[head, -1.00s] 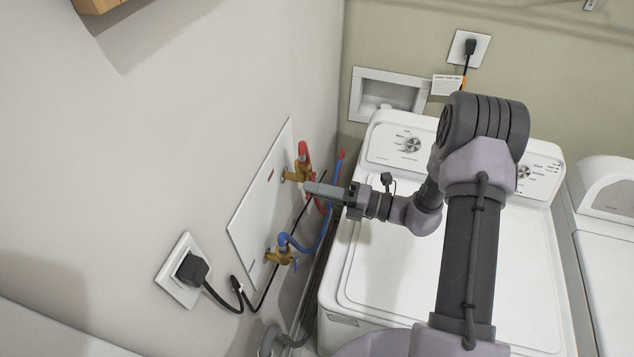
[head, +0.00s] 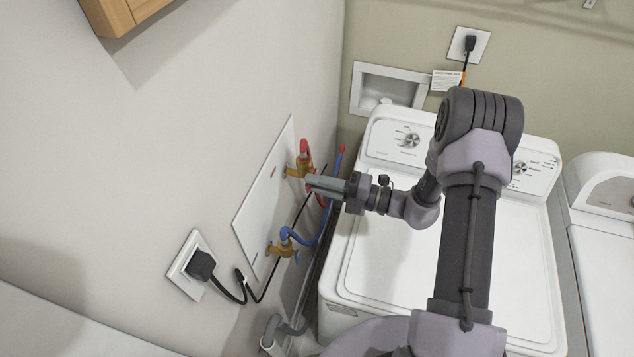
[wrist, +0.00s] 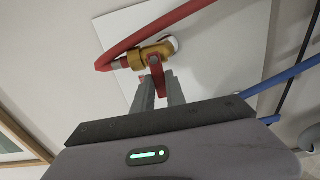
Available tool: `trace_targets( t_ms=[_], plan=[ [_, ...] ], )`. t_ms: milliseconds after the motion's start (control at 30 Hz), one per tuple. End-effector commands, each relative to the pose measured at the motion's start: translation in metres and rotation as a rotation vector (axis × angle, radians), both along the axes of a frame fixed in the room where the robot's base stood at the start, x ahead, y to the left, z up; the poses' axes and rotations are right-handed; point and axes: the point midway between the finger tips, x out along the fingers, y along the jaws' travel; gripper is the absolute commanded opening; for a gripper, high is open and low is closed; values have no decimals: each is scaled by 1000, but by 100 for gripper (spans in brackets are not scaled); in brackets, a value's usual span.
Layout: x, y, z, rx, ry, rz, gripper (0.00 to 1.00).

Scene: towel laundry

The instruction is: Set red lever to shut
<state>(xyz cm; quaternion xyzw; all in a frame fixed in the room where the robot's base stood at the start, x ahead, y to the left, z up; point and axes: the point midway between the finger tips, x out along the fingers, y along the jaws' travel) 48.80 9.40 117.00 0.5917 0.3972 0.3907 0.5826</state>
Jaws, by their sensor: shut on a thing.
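The red lever (wrist: 157,78) sits on a brass valve (wrist: 152,55) in the wrist view, with a red hose (wrist: 165,22) joined to the valve. My gripper (wrist: 159,84) is shut on the red lever, one grey finger on each side of it. In the head view, the brass valve (head: 297,170) stands out from a white wall plate (head: 265,190). There my gripper (head: 310,182) reaches it from the right and its fingers hide the lever. The lever's exact angle is hard to tell.
A lower brass valve (head: 281,248) with a blue hose (head: 310,239) sits below on the same plate. A black plug (head: 201,265) is in a wall outlet at lower left. A white washer (head: 440,270) stands to the right, under my arm.

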Motion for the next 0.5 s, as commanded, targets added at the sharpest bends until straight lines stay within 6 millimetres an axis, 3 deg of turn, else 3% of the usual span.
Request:
trace_targets(
  t_ms=[167,200,267,500],
  plan=[
    [0,0,0,0,1,-1,0],
    [0,0,0,0,1,-1,24],
    [0,0,0,0,1,0,36],
    [0,0,0,0,0,0,38]
  ],
)
